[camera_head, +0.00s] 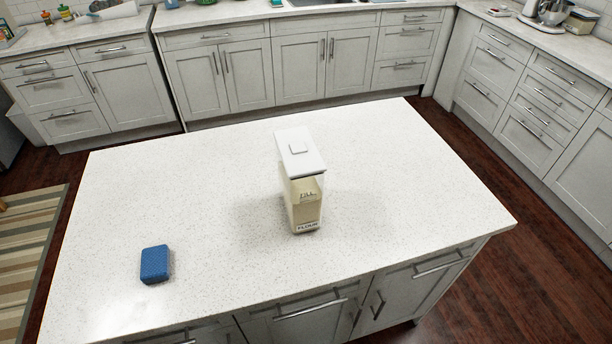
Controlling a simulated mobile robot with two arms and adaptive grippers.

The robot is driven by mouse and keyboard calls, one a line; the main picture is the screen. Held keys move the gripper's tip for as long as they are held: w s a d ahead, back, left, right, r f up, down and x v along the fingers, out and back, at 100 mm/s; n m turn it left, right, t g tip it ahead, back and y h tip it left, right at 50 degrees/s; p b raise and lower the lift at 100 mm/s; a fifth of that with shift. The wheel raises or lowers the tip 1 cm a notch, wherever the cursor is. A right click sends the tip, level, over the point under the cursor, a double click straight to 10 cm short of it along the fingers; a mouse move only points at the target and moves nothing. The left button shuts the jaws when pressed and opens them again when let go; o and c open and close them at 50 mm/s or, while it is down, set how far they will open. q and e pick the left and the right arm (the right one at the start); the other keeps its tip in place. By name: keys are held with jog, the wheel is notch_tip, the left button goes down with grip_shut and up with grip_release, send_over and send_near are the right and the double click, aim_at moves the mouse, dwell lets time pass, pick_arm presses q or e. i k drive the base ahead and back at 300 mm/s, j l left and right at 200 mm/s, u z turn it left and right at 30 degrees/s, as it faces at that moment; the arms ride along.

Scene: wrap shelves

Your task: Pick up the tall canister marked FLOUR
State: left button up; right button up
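The tall canister (306,205) stands upright near the middle of the white island countertop (400,170). It has clear sides, a white lid with a small raised square on top, and pale contents. A label reading FLOUR is at the bottom of its front face. Nothing touches it. Neither of my grippers shows in the head view.
A blue sponge-like block (154,264) lies on the island at the front left. The rest of the island top is clear. Grey cabinets with counters line the back and right, with a stand mixer (553,12) at the far right. A striped rug (28,245) lies at left.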

aim_at(301, 197)
jog(key=l, duration=0.5)
jog(key=k+l, duration=0.15)
jog(key=l, duration=0.8)
jog(key=k+l, duration=0.15)
jog(key=l, duration=0.3)
